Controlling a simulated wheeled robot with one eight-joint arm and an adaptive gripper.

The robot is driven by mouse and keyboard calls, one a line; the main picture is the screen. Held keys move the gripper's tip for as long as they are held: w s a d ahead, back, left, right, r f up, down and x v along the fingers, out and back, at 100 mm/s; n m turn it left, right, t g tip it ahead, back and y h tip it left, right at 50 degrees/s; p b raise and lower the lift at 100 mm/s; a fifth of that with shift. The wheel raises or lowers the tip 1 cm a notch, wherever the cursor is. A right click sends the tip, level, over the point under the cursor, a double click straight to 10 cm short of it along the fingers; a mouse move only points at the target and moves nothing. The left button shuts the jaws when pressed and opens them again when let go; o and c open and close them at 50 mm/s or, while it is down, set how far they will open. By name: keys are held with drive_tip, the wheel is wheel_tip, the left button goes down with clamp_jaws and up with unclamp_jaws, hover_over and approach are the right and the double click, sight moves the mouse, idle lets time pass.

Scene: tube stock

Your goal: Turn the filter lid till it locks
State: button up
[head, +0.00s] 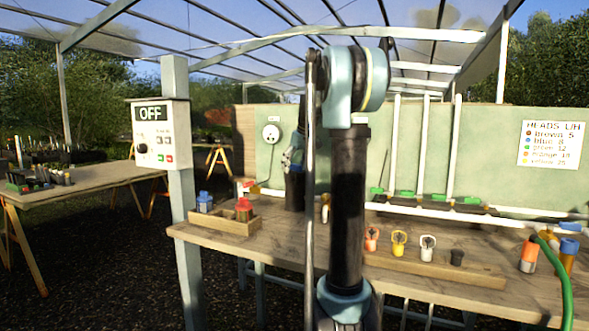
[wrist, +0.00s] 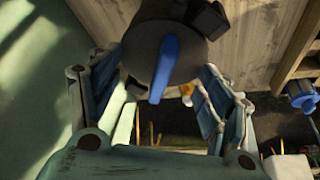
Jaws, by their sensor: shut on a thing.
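The filter lid (wrist: 185,50) is a dark round cap with a raised blue bar across it, in the upper middle of the wrist view. My gripper (wrist: 160,75) has its fingers on either side of the lid and is shut on it. In the head view my gripper (head: 292,160) shows partly behind my arm, at the top of a black upright filter body (head: 295,188) on the bench. My arm hides part of this spot, and the lid's locking marks cannot be made out.
The wooden bench (head: 400,283) carries a tray (head: 228,223) with blue and red parts at left. A rack (head: 435,268) of coloured heads stands at right, near a green hose (head: 566,290). A post with an OFF box (head: 160,135) stands left. White pipes run behind.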

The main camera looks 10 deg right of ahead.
drive_tip(key=shift+f, duration=0.15)
drive_tip(key=shift+m+h, duration=0.8)
drive_tip(key=shift+m, duration=1.3)
drive_tip(key=o, duration=1.2)
drive_tip(key=shift+f, duration=0.15)
drive_tip(key=shift+r, duration=0.2)
